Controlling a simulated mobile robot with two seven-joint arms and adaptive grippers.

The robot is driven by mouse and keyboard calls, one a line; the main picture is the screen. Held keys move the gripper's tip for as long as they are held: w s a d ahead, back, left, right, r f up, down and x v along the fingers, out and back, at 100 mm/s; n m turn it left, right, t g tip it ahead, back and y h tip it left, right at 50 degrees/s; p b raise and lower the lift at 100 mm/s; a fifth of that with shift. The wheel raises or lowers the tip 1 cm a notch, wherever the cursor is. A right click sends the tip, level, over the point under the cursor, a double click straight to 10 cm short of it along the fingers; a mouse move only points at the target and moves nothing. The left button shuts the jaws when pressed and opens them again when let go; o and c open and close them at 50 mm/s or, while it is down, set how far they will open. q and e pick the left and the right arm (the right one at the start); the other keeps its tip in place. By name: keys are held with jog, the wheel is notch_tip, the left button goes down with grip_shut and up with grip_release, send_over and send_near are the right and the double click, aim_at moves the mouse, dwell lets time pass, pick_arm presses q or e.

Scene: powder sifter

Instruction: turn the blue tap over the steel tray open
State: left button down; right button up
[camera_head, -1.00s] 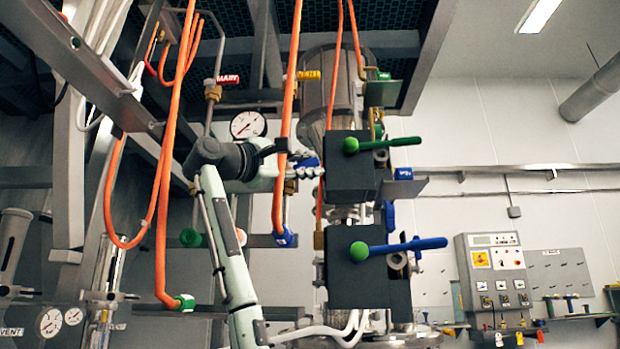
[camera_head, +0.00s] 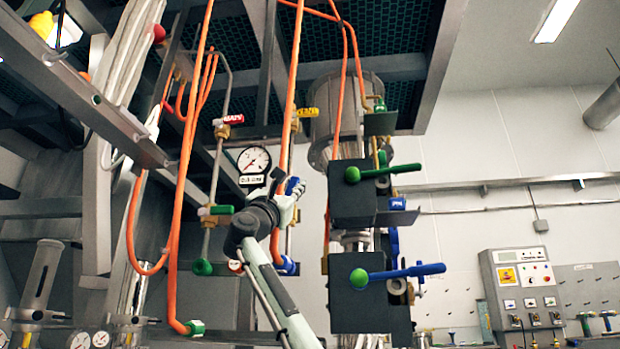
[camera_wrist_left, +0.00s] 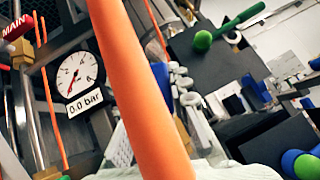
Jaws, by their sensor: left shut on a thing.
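The fingers and the grip are small and partly hidden in the head view. In the left wrist view, grey finger parts of my left gripper (camera_wrist_left: 190,100) show just right of an orange hose, which hides much of the grip. I cannot make out the steel tray. My right gripper is in neither view.
An orange hose (camera_wrist_left: 138,90) passes close before the wrist camera. The gauge (camera_head: 254,160) stands left of the gripper; its label reads 0.0 bar in the wrist view. Dark boxes with a green tap (camera_head: 380,171) and a blue-handled tap (camera_head: 405,272) stand to the right.

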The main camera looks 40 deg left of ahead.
pick_arm(q)
jog(key=n+y, duration=0.2)
jog(key=n, duration=0.1)
jog(key=n+g+y+p, duration=0.1)
jog(key=y, duration=0.1)
jog(key=shift+s+a+r+n, duration=0.2)
jog(key=shift+a+n, duration=0.1)
jog(key=shift+a, duration=0.05)
jog(key=shift+s+a+f+n+g+y+p, duration=0.2)
jog(key=shift+n+g+y, duration=0.25)
jog(key=shift+n+y, duration=0.5)
jog(key=shift+s+a+r+n+g+y+p, duration=0.1)
jog(key=shift+a+n+g+y+p, duration=0.25)
jog(key=shift+n+y, duration=0.55)
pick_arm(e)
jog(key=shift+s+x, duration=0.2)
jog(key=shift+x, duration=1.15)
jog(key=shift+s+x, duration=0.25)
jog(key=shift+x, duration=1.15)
pick_arm(q)
jog(key=shift+d, duration=0.15)
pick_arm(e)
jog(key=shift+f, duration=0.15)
pick_arm(q)
jog(key=c, duration=1.4)
grip_release()
jog(key=v, duration=1.2)
